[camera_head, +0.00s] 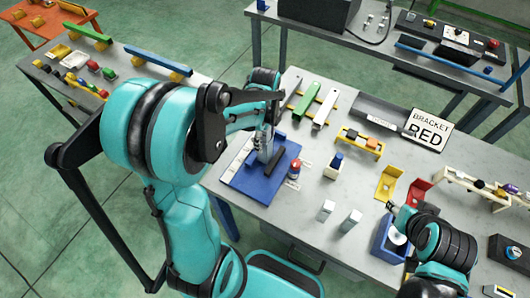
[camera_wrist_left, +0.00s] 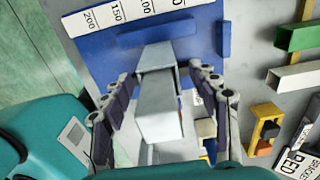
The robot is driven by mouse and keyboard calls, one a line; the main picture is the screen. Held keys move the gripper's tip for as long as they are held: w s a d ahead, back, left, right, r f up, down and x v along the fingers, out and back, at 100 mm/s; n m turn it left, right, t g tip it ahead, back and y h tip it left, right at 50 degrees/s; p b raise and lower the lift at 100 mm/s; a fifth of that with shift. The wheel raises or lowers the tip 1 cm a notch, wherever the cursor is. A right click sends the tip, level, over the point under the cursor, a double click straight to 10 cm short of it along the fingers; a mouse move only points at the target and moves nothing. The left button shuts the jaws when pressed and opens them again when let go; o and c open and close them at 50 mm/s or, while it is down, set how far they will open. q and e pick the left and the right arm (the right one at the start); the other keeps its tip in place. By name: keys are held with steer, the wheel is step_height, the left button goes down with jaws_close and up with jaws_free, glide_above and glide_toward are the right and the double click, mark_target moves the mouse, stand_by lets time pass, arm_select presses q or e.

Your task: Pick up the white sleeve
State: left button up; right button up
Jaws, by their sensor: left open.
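A pale grey-white square-section sleeve (camera_wrist_left: 160,112) lies between the fingers of my open left gripper (camera_wrist_left: 160,73) in the left wrist view. A finger stands on each side of it, with gaps showing, over a blue fixture board (camera_wrist_left: 98,45). In the head view my left gripper (camera_head: 265,140) is above the blue board (camera_head: 252,182), and its wrist partly hides the sleeve. Two other pale blocks, one (camera_head: 326,209) left of the other (camera_head: 350,221), stand on the grey table. My right gripper (camera_head: 394,208) is small and partly hidden by its arm near a blue bin (camera_head: 383,240); its jaws are unclear.
A yellow rack (camera_head: 360,142), a bracket tray (camera_head: 378,114) and a blue-topped part (camera_head: 335,164) stand further right. The table's front centre is mostly clear.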

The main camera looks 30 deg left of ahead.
arm_select(q)
steer(key=shift+f, duration=0.45)
jaws_close()
steer(key=shift+r, duration=0.15)
